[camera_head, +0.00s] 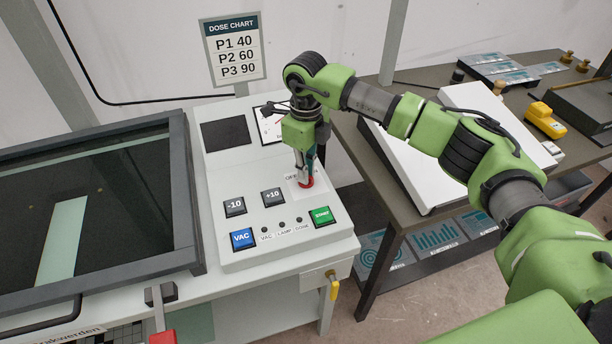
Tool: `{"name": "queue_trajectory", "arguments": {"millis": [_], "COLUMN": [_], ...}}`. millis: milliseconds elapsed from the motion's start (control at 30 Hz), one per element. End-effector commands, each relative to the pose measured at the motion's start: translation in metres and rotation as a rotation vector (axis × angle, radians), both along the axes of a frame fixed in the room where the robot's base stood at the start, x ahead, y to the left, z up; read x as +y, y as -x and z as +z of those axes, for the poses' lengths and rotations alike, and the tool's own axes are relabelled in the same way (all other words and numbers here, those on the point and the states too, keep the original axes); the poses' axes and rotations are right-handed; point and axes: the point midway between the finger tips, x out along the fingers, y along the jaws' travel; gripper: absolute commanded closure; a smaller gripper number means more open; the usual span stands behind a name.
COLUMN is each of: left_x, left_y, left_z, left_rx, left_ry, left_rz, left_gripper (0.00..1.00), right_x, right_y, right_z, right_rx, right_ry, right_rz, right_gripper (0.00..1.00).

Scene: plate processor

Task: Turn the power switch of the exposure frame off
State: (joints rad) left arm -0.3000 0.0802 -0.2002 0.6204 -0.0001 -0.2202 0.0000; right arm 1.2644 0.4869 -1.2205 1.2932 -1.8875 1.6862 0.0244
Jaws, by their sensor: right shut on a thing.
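The exposure frame's control panel (245,205) stands in the middle of the view, to the right of its dark glass bed (100,210). The power switch (307,184) is a red part on the panel's right side, with a label marked OFF beside it. My right gripper (304,180) points down at the switch and is shut on it. Its fingers hide most of the switch, so I cannot tell which way it is turned. My left gripper is not in view.
The panel also bears a blue VAC button (242,239), a green START button (321,216), and -10 (235,206) and +10 (273,197) keys close to my gripper. A dark table (430,200) with a white sloped board (425,170) stands on the right.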

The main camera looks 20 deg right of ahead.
Motion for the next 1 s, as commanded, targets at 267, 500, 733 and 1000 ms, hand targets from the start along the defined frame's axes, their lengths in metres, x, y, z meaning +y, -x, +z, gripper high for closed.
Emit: {"name": "queue_trajectory", "arguments": {"millis": [267, 500, 733, 1000], "left_x": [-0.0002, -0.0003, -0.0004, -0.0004], "left_y": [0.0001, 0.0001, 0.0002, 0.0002], "left_z": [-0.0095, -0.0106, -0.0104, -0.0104], "left_rx": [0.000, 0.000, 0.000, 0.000], "left_ry": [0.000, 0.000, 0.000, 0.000], "left_rz": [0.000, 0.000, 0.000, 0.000], "left_gripper": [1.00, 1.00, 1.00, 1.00], "right_x": [-0.0001, -0.0002, -0.0001, -0.0001], "right_y": [-0.0010, -0.0010, -0.0011, -0.0008], "right_z": [0.0005, 0.0014, 0.0017, 0.0013], "right_rx": [-0.004, -0.004, -0.004, -0.004], "right_ry": [-0.001, -0.001, -0.001, -0.001], "right_rz": [0.096, 0.119, 0.120, 0.119], "right_gripper": [1.00, 1.00, 1.00, 0.74]}}
